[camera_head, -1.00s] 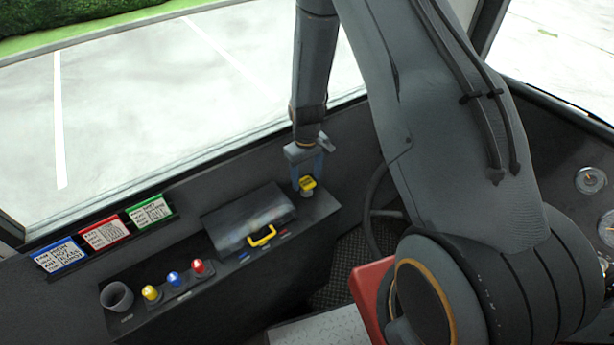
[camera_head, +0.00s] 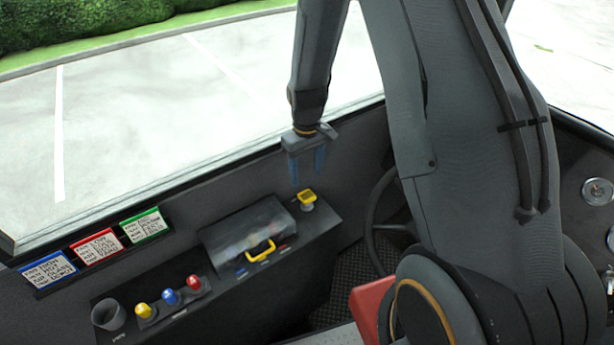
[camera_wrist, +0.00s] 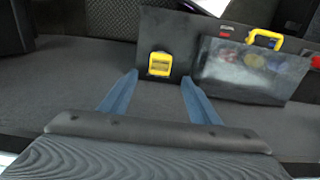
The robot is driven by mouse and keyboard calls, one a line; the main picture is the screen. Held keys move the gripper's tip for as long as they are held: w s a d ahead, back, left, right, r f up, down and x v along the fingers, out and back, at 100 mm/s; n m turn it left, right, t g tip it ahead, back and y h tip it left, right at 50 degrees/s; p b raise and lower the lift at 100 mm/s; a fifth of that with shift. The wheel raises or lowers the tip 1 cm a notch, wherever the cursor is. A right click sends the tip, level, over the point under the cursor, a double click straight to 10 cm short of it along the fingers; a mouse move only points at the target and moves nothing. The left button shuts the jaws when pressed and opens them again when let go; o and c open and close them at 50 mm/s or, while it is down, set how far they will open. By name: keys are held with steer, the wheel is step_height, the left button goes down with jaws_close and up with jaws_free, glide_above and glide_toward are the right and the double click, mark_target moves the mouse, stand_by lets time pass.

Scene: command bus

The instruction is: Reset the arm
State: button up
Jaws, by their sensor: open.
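My gripper (camera_head: 306,170) hangs with its blue fingers pointing down, above the right end of the dark console. It is open and empty. A yellow square button (camera_head: 307,197) stands on the console just below the fingertips, apart from them. In the wrist view my gripper (camera_wrist: 158,90) shows both fingers spread, with the yellow button (camera_wrist: 159,64) beyond and between them and nothing held.
A clear-lidded box with a yellow handle (camera_head: 261,251) sits left of the button. Yellow (camera_head: 144,310), blue (camera_head: 170,297) and red (camera_head: 194,283) knobs and a dark cup (camera_head: 108,314) stand further left. Cards (camera_head: 97,246) line the wall. A steering wheel (camera_head: 371,225) is at right.

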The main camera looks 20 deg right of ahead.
stand_by(0.4)
steer(key=s+r+m+t, duration=0.1)
steer(key=s+r+m, duration=0.2)
steer(key=s+r, duration=1.3)
steer(key=shift+s+m+b, duration=0.3)
steer(key=shift+s+b, duration=0.15)
steer(key=shift+s, duration=0.5)
steer(key=shift+d, duration=0.1)
stand_by(0.5)
